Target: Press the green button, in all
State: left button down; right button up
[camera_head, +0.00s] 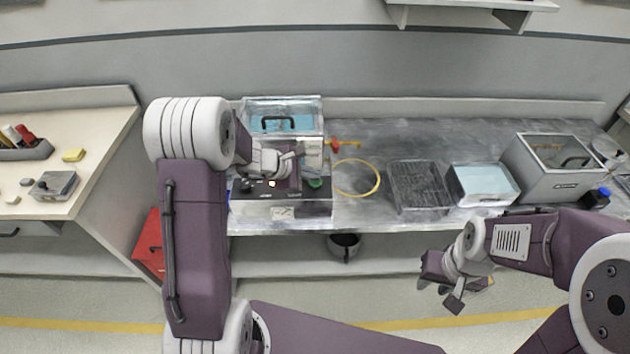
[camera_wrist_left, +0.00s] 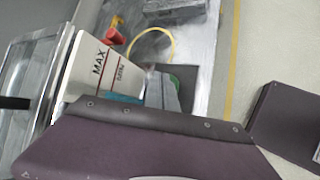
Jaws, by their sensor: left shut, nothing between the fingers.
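The green button (camera_head: 315,183) shows at the right end of a dark-topped box (camera_head: 300,208) on the grey bench. In the left wrist view the green button (camera_wrist_left: 184,74) is partly hidden behind grey finger parts. My left gripper (camera_head: 301,178) is shut and empty, over the box and close beside the button. I cannot tell whether it touches the button. My left gripper also shows in the left wrist view (camera_wrist_left: 163,90). My right gripper (camera_head: 448,290) hangs in front of the bench, far from the button; its finger opening is unclear.
Behind the box stands a clear-lidded bath (camera_head: 283,103) with a white "MAX" panel (camera_wrist_left: 92,66). A yellow ring (camera_head: 378,180), a red tap-like part (camera_head: 345,144), a wire basket (camera_head: 420,188) and a blue-filled tray (camera_head: 483,184) lie to the right.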

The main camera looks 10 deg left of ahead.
aim_at(312, 182)
pick_arm(q)
jog(key=shift+f+b, duration=0.65)
jog(key=shift+b, duration=0.05)
dwell(0.5)
jog(key=shift+r, duration=0.15)
jog(key=shift+r+p, duration=1)
jog(key=shift+r, duration=0.1)
jog(key=shift+r, duration=0.1)
notch_tip(312, 182, up, 5)
jog(key=p, duration=0.4)
dwell(0.4)
